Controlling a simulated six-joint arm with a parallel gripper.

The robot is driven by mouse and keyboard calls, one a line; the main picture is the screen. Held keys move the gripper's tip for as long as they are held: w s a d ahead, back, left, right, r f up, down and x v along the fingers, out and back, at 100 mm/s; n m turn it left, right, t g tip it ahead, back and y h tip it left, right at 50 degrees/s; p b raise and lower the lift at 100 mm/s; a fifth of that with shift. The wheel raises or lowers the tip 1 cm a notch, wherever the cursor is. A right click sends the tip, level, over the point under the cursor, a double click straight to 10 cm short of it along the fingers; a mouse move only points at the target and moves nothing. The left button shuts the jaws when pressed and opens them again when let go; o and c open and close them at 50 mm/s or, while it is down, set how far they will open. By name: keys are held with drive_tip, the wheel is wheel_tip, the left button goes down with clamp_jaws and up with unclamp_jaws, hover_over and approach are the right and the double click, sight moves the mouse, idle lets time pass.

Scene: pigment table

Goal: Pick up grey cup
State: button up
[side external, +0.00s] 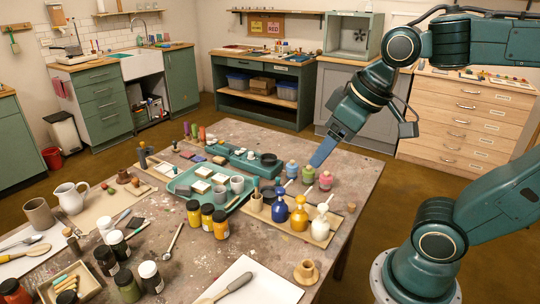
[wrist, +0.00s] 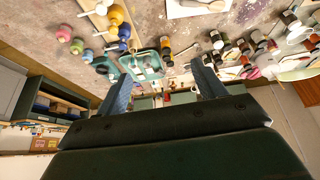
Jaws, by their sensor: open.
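A small grey cup (side external: 237,184) stands upright on the right part of a teal tray (side external: 181,187) in the side view. A paler cup (side external: 220,179) stands just left of it on the tray. My gripper (side external: 317,160) is in the air above the right back part of the table, up and to the right of the tray, apart from the cups. In the wrist view its two fingers (wrist: 161,82) are spread with nothing held between them. The tray shows small there beyond the fingers, and I cannot pick out the grey cup clearly.
Blue, yellow and white bottles (side external: 300,216) stand on a board at the tray's right. Pink and green pots (side external: 309,174) stand below my gripper. A white pitcher (side external: 70,197) and a brown-grey mug (side external: 39,214) are at the left.

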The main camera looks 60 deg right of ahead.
drive_tip(key=w+d+f+n+g, duration=0.1)
drive_tip(key=w+d+f, duration=0.1)
drive_tip(key=w, duration=1)
drive_tip(key=w+d+f+n, duration=0.1)
drive_tip(key=w+d, duration=0.2)
drive_tip(key=w, duration=0.8)
drive_tip(key=w+d+f+n, duration=0.1)
drive_tip(key=w+d+f, duration=0.3)
drive_tip(key=w+f, duration=0.3)
drive_tip(key=w+d+f+n+g+y, duration=0.1)
drive_tip(key=w+d+f, duration=0.3)
drive_tip(key=w+f, duration=0.3)
drive_tip(key=x, duration=0.4)
drive_tip(key=shift+s+d+f, duration=0.15)
drive_tip(key=shift+s+f, duration=0.2)
drive_tip(key=shift+f, duration=0.05)
drive_tip(key=shift+f, duration=0.1)
hover_over(220, 189)
drive_tip(key=s, duration=0.3)
drive_tip(key=shift+g, duration=0.3)
drive_tip(key=shift+s+x, duration=0.25)
drive_tip(key=shift+x, duration=1.05)
drive_tip(key=shift+s+x, duration=0.3)
drive_tip(key=shift+x, duration=1)
drive_tip(key=shift+s+x, duration=0.25)
drive_tip(key=shift+x, duration=1.1)
drive_tip(key=shift+f, duration=0.25)
